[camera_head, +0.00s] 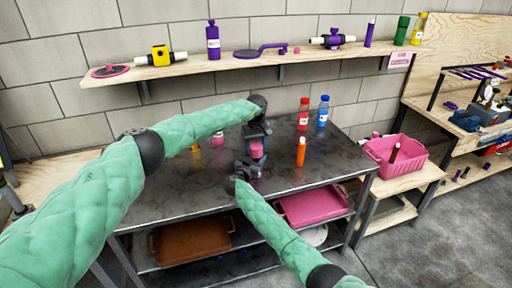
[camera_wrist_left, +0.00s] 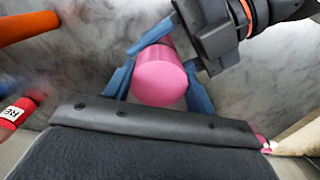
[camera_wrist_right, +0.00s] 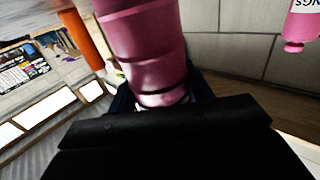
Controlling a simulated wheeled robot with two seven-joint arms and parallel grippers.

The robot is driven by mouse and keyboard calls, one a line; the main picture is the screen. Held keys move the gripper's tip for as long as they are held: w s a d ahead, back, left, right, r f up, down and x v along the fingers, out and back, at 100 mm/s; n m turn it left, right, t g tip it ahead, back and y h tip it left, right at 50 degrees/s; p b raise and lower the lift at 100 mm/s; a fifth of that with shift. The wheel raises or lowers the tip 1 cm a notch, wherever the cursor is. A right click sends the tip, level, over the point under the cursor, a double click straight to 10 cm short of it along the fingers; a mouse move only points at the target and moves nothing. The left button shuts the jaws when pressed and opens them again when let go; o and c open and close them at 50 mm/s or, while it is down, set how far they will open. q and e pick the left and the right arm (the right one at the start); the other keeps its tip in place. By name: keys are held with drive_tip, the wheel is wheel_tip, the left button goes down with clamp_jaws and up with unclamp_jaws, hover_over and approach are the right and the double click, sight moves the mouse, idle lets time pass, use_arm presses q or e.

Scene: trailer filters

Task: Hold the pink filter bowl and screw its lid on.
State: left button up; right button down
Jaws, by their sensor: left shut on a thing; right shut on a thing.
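A pink cylindrical filter piece (camera_head: 257,150) is held over the dark table, between my two grippers. My left gripper (camera_head: 258,137) is shut on it from above; the left wrist view shows its smooth pink end (camera_wrist_left: 160,82) between the blue fingers. My right gripper (camera_head: 248,169) is close below and in front, also shut on pink; its dark body (camera_wrist_left: 222,40) shows in the left wrist view. The right wrist view shows a long pink body (camera_wrist_right: 145,45) with seams and dark bands near the fingers. I cannot tell where bowl and lid meet, or which gripper holds which.
An orange bottle (camera_head: 301,151), a red bottle (camera_head: 303,114) and a blue bottle (camera_head: 323,112) stand to the right on the table (camera_head: 200,180). A small pink bottle (camera_head: 217,141) stands left. A pink crate (camera_head: 377,150) is at the right. A wall shelf (camera_head: 215,66) holds purple parts.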

use_arm(q)
drive_tip(key=m, duration=0.4)
drive_tip(key=shift+w+a, duration=0.1)
drive_tip(key=shift+a, duration=0.05)
drive_tip(key=m, duration=0.3)
drive_tip(key=shift+m, duration=0.4)
drive_tip(key=shift+a, duration=0.1)
drive_tip(key=o, duration=1)
drive_tip(key=shift+c, duration=0.2)
drive_tip(key=shift+r, duration=2.25)
